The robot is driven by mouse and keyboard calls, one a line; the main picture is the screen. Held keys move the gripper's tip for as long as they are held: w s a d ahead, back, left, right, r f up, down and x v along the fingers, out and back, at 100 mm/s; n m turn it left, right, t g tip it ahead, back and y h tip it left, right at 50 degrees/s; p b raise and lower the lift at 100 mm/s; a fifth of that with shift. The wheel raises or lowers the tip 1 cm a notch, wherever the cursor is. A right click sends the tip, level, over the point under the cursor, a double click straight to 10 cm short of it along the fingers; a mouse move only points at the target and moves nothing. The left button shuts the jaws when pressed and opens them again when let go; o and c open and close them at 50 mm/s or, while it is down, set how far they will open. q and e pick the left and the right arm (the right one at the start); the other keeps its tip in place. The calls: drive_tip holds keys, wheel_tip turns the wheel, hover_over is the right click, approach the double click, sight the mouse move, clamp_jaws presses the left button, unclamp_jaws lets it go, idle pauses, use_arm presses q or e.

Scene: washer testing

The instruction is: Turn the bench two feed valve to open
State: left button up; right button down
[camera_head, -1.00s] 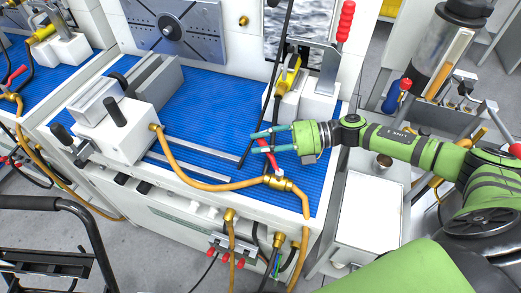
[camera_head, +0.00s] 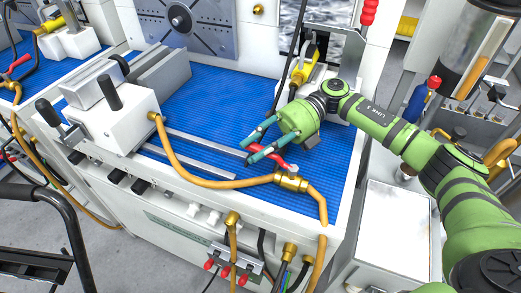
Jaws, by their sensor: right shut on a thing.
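The feed valve is a brass fitting (camera_head: 291,183) in the orange hose near the front right corner of the blue-topped bench. Its red handle (camera_head: 276,158) slants up and left from the fitting. My right gripper (camera_head: 248,150), green with teal fingers, comes in from the right and points left and down. Its fingers are shut on the red handle, partly hiding it. My left gripper is not in view.
A white clamp block (camera_head: 117,119) stands left on the blue mat (camera_head: 215,95). A thin black rod and a yellow-handled fixture (camera_head: 302,70) stand behind my gripper. The orange hose (camera_head: 190,178) runs along the front. A white box (camera_head: 393,225) stands right of the bench.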

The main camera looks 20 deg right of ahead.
drive_tip(key=shift+s+f, duration=0.1)
idle(0.3)
drive_tip(key=c, duration=0.9)
unclamp_jaws()
drive_tip(key=shift+o, duration=0.2)
